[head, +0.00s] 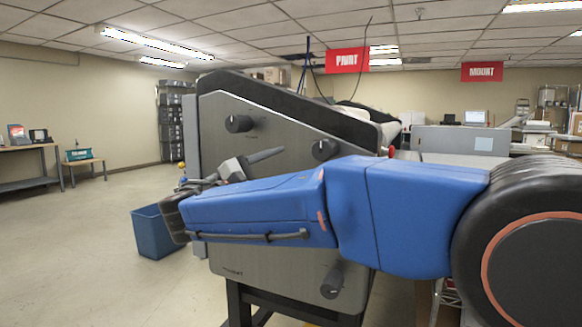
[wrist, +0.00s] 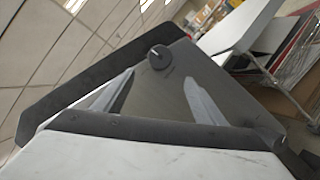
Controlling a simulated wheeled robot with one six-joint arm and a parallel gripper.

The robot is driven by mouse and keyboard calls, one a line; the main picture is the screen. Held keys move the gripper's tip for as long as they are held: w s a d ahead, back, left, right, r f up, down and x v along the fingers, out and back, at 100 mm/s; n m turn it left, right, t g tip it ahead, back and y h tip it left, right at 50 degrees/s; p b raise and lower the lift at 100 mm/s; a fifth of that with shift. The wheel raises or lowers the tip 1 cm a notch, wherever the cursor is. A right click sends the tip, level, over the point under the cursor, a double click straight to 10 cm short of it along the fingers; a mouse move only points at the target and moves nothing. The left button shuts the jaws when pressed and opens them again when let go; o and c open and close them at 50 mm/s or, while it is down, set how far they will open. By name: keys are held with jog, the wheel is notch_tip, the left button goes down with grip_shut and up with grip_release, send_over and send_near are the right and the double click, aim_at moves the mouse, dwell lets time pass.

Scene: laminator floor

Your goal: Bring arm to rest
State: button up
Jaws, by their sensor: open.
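My arm stretches leftward across the head view in front of a large grey laminator (head: 275,110) with black knobs on its side panel. My gripper (head: 268,156) is at the far end of the arm, folded back so that a finger points right along the panel. In the wrist view, the two fingers of my gripper (wrist: 160,88) stand wide apart with nothing between them. The laminator's side panel (wrist: 155,108) and a round black knob (wrist: 159,57) show beyond them. I cannot tell whether the fingers touch the panel.
A blue bin (head: 157,232) stands on the floor left of the laminator. A small table (head: 85,163) and a workbench (head: 30,150) are further left. Dark shelving (head: 170,125) stands at the back wall. The floor at the left is open.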

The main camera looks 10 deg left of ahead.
dwell(0.3)
jog(key=s+d+f+m+g+y, duration=0.1)
jog(key=d+f+m+g, duration=0.3)
jog(key=d, duration=0.9)
jog(key=s+d+f+n+g+y, duration=0.1)
jog(key=d+f+g, duration=0.35)
jog(key=d, duration=0.85)
jog(key=s+d+f+m+g+y, duration=0.2)
jog(key=s+d+f+m+y, duration=0.15)
jog(key=s+d+f, duration=0.75)
jog(key=s+d+f+m+y, duration=0.2)
jog(key=s+f+m+y, duration=0.5)
jog(key=s+f, duration=0.8)
jog(key=s+m, duration=0.3)
jog(key=shift+s+d+f+g, duration=0.15)
jog(key=shift+f+g, duration=0.15)
jog(key=shift+g, duration=0.05)
